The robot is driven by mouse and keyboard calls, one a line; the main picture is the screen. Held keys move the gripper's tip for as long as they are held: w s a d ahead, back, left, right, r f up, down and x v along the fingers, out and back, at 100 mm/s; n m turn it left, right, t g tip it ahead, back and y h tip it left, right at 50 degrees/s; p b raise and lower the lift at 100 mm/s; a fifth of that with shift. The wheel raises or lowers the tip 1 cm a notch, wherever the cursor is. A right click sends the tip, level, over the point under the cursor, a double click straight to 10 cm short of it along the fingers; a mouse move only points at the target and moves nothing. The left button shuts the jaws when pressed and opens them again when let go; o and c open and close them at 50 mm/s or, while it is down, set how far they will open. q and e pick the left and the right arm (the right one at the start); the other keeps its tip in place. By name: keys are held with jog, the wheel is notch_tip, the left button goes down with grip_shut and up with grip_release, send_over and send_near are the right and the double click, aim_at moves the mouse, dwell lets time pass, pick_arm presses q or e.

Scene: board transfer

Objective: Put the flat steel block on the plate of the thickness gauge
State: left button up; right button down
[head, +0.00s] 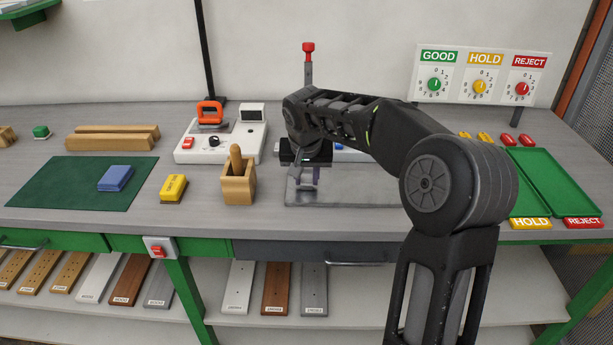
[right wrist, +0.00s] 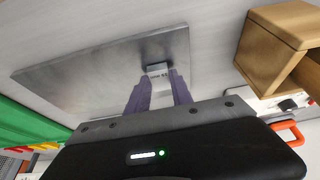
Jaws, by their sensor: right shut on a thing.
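My right gripper (head: 306,182) is low over the near-left part of a flat grey metal plate (head: 350,192). In the right wrist view its two purple-grey fingers (right wrist: 158,86) are shut on a small steel block (right wrist: 158,68). The block is in front of the plate (right wrist: 95,70) in that view; I cannot tell whether it touches it. A post with a red knob (head: 308,47) rises behind my right arm. My arm hides most of whatever stands at its foot, so the gauge's body is not clear. My left gripper is not in view.
A wooden holder (head: 238,190) stands close left of the plate and also shows in the right wrist view (right wrist: 268,45). Left of it are a yellow block (head: 173,188), a white device with an orange handle (head: 225,142) and a green mat (head: 60,185). Green trays (head: 563,180) lie right.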

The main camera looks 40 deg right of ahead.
jog(key=shift+f, duration=0.15)
jog(key=c, duration=1.1)
grip_release()
jog(key=shift+r, duration=0.25)
jog(key=v, duration=1.1)
jog(key=shift+s+a+r, duration=0.15)
jog(key=shift+a+r, duration=0.05)
jog(key=shift+r, duration=0.15)
